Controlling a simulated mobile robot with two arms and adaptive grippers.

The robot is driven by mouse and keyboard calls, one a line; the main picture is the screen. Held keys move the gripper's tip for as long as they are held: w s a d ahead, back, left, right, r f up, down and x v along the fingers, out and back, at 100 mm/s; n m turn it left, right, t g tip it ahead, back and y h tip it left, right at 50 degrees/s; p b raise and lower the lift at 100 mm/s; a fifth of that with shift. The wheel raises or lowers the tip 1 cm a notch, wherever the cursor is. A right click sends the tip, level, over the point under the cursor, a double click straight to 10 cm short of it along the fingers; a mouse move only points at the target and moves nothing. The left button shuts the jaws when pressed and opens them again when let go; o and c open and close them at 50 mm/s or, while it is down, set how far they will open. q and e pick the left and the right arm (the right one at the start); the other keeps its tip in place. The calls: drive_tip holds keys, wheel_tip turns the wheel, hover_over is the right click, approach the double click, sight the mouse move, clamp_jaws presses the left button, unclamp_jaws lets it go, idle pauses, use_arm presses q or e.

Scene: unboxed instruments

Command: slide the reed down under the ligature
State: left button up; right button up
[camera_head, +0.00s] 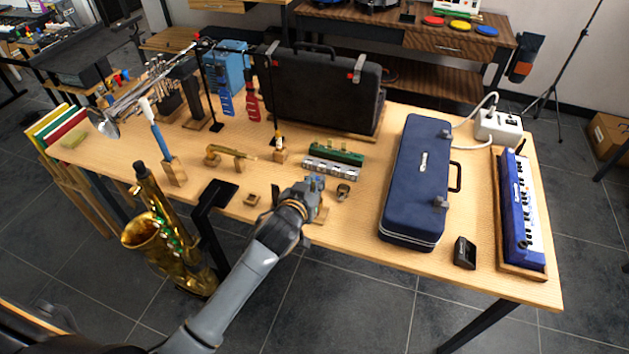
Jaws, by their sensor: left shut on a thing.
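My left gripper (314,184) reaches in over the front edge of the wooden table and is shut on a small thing. Its fingers hide most of that thing, so I cannot make out its shape. A small wooden block (321,214) shows just beside and below the fingers. I cannot clearly pick out the reed, the mouthpiece or the ligature near the gripper. A small dark, ring-like piece (343,191) stands on the table just right of the fingers. My right gripper is not in view.
A blue case (418,170) lies right of the gripper, and a green-and-silver harmonica-like item (333,160) behind it. A small square wooden piece (252,200) and a black stand plate (213,194) are to the left. A saxophone (168,235) stands in front of the table.

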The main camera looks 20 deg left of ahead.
use_arm(q)
drive_tip(key=shift+f, duration=0.2)
drive_tip(key=shift+f, duration=0.25)
drive_tip(key=shift+f, duration=0.2)
idle(1.4)
drive_tip(key=shift+s+f+b, duration=0.1)
drive_tip(key=shift+f+b, duration=0.45)
drive_tip(key=shift+f, duration=0.7)
idle(0.9)
drive_tip(key=o, duration=0.7)
drive_tip(key=shift+o, duration=0.2)
drive_tip(key=shift+r, duration=0.1)
drive_tip(key=v, duration=1.2)
